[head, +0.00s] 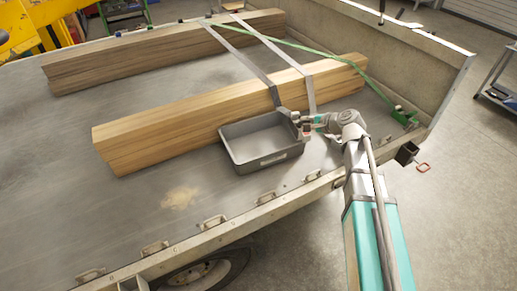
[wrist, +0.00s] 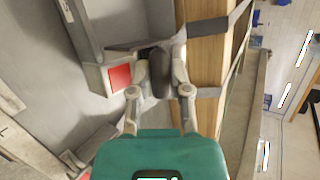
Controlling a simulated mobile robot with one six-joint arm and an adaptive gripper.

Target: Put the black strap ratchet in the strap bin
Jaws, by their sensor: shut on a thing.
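My gripper (wrist: 158,78) is shut on a dark, rounded piece, the black strap ratchet (wrist: 159,70), held between its two fingers. In the head view my gripper (head: 306,124) is at the right end of the grey bin (head: 262,161), close to its rim. The bin is an open, shallow tray on the trailer bed, and its visible inside looks empty. Its grey wall (wrist: 88,30) shows at upper left in the wrist view. A red patch (wrist: 120,77) shows beside the left finger. The ratchet's far side is hidden, and contact with the bin is unclear.
Two timber beams (head: 200,120) (head: 150,55) lie across the bed, the nearer one right behind the bin. Grey straps (head: 253,67) and a green strap (head: 300,46) cross them. The bed's edge rail (head: 235,222) has several metal loops. The bed left of the bin is clear.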

